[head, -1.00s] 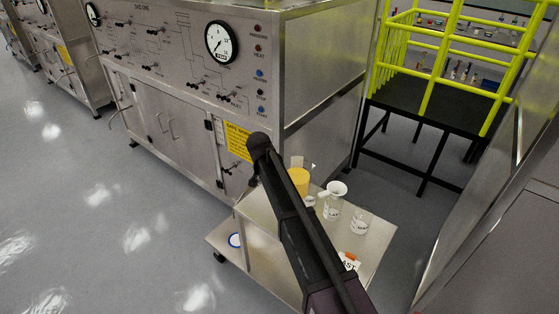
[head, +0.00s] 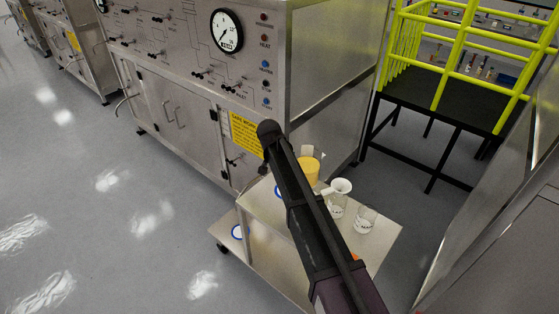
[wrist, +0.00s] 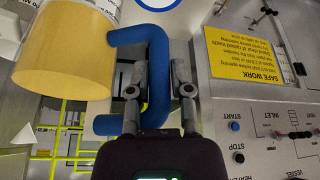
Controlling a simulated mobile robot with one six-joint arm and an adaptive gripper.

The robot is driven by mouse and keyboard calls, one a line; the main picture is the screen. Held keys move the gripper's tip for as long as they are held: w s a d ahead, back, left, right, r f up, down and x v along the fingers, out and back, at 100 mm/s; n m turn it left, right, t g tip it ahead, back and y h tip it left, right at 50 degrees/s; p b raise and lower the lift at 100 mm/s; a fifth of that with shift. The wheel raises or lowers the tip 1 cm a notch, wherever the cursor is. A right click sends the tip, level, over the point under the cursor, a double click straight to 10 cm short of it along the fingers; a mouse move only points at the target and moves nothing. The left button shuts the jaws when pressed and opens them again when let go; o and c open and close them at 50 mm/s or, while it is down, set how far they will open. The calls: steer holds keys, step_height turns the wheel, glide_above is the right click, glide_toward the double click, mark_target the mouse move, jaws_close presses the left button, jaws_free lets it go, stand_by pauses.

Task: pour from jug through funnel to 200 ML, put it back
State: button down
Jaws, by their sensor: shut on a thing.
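The jug, filled with yellow liquid (wrist: 62,55), is at the upper left of the wrist view. Its blue handle (wrist: 152,60) stands between the fingers of my gripper (wrist: 157,72), which is shut on it. In the head view the jug (head: 310,169) shows just right of my arm, above the cart and left of the funnel. My gripper is hidden behind my arm there. The white funnel (head: 341,186) sits on a clear vessel (head: 337,207). A second clear vessel (head: 366,221) stands to its right. Volume marks are too small to read.
The steel cart (head: 382,245) stands before the control panel cabinet (head: 185,125). An orange item (head: 356,257) is partly hidden by my arm. A yellow railing (head: 443,60) stands behind right.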

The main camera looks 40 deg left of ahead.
steer(key=shift+w+d+r+g+y+p, duration=0.1)
steer(key=shift+d+r+g+y+p, duration=0.15)
steer(key=shift+r+y+p, duration=0.35)
steer(key=shift+d+r+g+y+p, duration=0.15)
steer(key=shift+d+r+y+p, duration=0.15)
steer(key=shift+r+p, duration=0.45)
steer(key=shift+w+d+r+m+g+y+p, duration=0.2)
steer(key=shift+d+r+y+p, duration=0.2)
steer(key=shift+r+y, duration=0.15)
steer(key=shift+w+d+r+m+g+y+p, duration=0.15)
steer(key=shift+d+r+m+g+y+p, duration=0.1)
steer(key=shift+d+r+y, duration=0.2)
steer(key=shift+a, duration=0.1)
steer(key=shift+r, duration=0.1)
steer(key=shift+w+d+r, duration=0.15)
steer(key=shift+d, duration=0.2)
steer(key=shift+d+r+y, duration=0.15)
steer(key=shift+r+y, duration=0.05)
steer(key=shift+y, duration=0.2)
steer(key=shift+d+r, duration=0.1)
steer(key=shift+w+d+r, duration=0.15)
